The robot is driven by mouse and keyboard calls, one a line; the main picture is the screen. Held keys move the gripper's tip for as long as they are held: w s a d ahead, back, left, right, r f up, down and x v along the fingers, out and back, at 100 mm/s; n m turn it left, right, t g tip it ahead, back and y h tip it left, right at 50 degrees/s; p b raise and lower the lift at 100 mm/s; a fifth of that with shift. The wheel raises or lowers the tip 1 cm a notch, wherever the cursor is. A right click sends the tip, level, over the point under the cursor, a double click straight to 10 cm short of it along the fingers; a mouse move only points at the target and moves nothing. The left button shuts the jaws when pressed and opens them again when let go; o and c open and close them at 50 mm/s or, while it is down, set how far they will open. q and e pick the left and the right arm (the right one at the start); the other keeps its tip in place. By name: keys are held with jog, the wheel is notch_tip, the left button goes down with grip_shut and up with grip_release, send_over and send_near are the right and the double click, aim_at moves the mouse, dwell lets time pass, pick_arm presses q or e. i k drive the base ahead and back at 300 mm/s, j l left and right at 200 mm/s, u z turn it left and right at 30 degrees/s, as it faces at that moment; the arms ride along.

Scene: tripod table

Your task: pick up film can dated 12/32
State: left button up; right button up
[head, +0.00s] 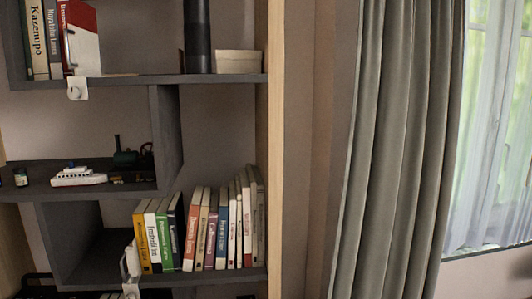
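No film can dated 12/32 can be made out in the head view. A small dark jar or can (21,177) with a pale label stands at the left end of the middle shelf. It is too small to tell what it is, and no date can be read. Neither of my grippers is in view.
A grey shelf unit (215,79) holds rows of books (205,232), a toy ship (78,177), a small dark toy engine (132,158), a dark cylinder (197,38) and a pale box (237,63). Right of it hang a grey curtain (400,150) and a window (505,130).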

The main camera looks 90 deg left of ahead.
aim_at(21, 175)
jog(key=k+l+u, duration=0.1)
jog(key=u, duration=4.05)
